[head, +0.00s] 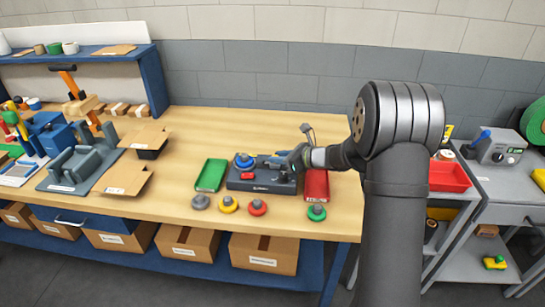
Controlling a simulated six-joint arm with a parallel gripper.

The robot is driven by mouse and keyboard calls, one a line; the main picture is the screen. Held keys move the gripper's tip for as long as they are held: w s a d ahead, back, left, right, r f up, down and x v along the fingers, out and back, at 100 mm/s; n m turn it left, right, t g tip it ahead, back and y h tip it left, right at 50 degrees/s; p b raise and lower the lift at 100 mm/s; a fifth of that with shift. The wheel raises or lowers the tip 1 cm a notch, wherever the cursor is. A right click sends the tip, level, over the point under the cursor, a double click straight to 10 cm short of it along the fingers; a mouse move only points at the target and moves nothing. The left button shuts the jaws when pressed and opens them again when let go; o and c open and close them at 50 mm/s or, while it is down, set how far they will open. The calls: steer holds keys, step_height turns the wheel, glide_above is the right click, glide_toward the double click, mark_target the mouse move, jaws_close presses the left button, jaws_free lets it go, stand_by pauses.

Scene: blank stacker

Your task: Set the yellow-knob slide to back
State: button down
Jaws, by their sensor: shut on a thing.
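The stacker (248,185) is a dark grey fixture on the wooden bench, with a blue disc (244,161) on its left part and a small red part (247,176) in front of that disc. My gripper (288,163) reaches in from the right and is shut at the right end of the stacker. The yellow-knob slide does not show; what the jaws hold there is covered by the gripper and is too small to make out. The slide's position cannot be told.
A green tray (211,176) stands left of the stacker and a red tray (317,185) right of it. Knobbed discs lie in front: grey (200,202), yellow (228,205), red (257,208) and green (317,212). Cardboard pieces (124,178) and a grey fixture (78,168) are farther left.

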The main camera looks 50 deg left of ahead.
steer(key=c, duration=1.3)
jaws_free()
steer(key=shift+w+d, duration=0.2)
steer(key=shift+w, duration=0.05)
steer(key=shift+o, duration=0.5)
steer(key=v, duration=1.7)
steer(key=shift+r, duration=0.15)
steer(key=shift+d, duration=0.1)
steer(key=x, duration=1.7)
steer(key=shift+s, duration=0.1)
steer(key=shift+s+a, duration=0.45)
steer(key=shift+a, duration=0.2)
